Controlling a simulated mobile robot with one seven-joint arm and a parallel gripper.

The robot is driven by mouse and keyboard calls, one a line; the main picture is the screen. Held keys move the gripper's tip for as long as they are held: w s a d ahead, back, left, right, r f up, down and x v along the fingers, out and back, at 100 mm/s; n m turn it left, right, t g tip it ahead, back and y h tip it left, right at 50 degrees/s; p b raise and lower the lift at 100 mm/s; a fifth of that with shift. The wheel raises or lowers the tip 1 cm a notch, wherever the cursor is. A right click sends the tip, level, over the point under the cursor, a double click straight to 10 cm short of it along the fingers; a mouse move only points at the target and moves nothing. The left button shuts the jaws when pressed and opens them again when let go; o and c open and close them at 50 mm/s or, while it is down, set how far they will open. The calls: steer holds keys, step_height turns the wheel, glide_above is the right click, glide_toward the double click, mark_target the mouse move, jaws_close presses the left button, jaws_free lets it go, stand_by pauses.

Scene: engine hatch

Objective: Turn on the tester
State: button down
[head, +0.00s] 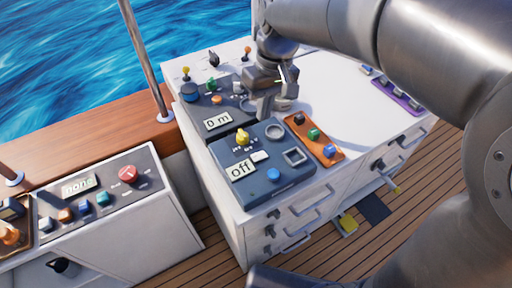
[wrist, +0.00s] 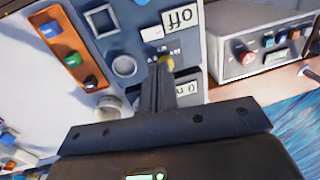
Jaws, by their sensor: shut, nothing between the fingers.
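A dark blue-grey panel (head: 222,177), which appears to be the tester, sits on the near end of the white cabinet top. Its display (head: 240,170) reads "Off"; the display also shows upside down in the wrist view (wrist: 182,20). The panel carries a yellow knob (head: 243,138), a blue button (head: 273,174), a white switch and two grey-framed recesses. My gripper (head: 264,115) is shut and empty, pointing down near the panel's far edge, behind and right of the knob. In the wrist view my fingertips (wrist: 162,66) partly cover the yellow knob (wrist: 168,62); contact cannot be told.
A second dark panel reading "0 m" (head: 217,121) with knobs and levers adjoins behind. An orange tray (head: 325,153) with coloured blocks lies right of the panel. A purple tray (head: 398,95) lies farther right. A separate console (head: 100,190) reading "none" stands left.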

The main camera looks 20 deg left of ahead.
mark_target(255, 157)
steer(key=f, duration=0.4)
steer(key=s+a+f, duration=0.1)
steer(key=f, duration=0.8)
steer(key=shift+s+a+f, duration=0.25)
steer(key=shift+s, duration=0.05)
steer(key=shift+f, duration=0.2)
steer(key=shift+w+d+r, duration=0.2)
steer(key=shift+w+d, duration=0.3)
steer(key=shift+r, duration=0.1)
step_height(255, 157, up, 14)
steer(key=s+a, duration=0.1)
steer(key=shift+s+a, duration=0.25)
steer(key=shift+a, duration=0.05)
steer(key=shift+d, duration=0.1)
